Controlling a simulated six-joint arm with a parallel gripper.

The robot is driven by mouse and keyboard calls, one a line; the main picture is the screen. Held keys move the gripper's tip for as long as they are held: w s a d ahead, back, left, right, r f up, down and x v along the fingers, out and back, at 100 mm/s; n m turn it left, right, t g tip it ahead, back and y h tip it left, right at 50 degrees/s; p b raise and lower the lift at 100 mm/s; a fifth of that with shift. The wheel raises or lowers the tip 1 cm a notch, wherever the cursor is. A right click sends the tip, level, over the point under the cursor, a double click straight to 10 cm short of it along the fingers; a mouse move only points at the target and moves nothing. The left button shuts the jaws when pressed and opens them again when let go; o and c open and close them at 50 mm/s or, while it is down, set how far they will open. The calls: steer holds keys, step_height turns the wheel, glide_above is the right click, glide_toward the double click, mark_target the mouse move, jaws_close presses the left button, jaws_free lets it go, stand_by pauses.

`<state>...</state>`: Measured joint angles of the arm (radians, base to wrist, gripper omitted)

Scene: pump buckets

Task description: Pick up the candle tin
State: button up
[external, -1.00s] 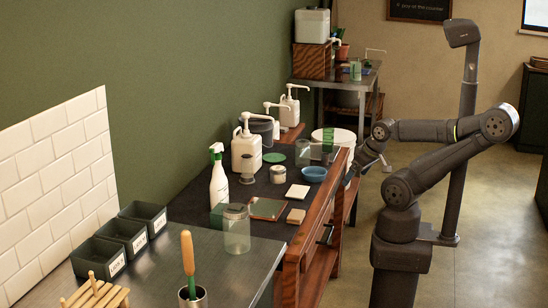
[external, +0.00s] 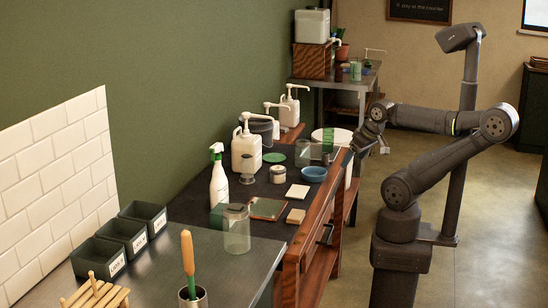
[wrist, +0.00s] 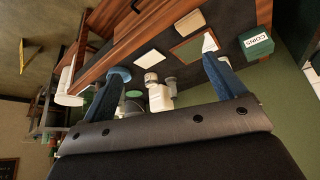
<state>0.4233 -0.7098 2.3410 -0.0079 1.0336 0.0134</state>
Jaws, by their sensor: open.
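The candle tin, which looks like the small pale round tin (external: 278,174), stands on the dark work surface, between the white pump bottle and the blue bowl. In the wrist view the tin (wrist: 151,77) shows between the fingers, some distance beyond them. My gripper (external: 362,144) is at the right of the bench, apart from the tin. In the wrist view my gripper (wrist: 163,84) has its two blue fingers spread wide with nothing held.
A blue bowl (external: 314,174) and a white square tile (external: 298,191) are near the tin. A pump bottle (external: 246,153), spray bottle (external: 218,180) and clear jar (external: 236,230) stand around. The bench has a wooden front edge (external: 322,212).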

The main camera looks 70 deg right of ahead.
steer(key=w+d+r, duration=0.4)
steer(key=w, duration=0.2)
steer(key=m+g+h, duration=0.1)
steer(key=m+g, duration=0.1)
steer(key=m, duration=0.2)
glide_above(279, 169)
steer(key=s+a, duration=0.3)
steer(key=s, duration=0.1)
step_height(279, 169, down, 12)
steer(key=x, duration=1.1)
steer(key=shift+w+f, duration=0.1)
steer(key=shift+f, duration=0.1)
steer(key=shift+w+a+x, duration=0.15)
steer(key=shift+x, duration=1.3)
steer(key=shift+w+a+x, duration=0.15)
steer(key=shift+x, duration=1.3)
steer(key=c, duration=1.1)
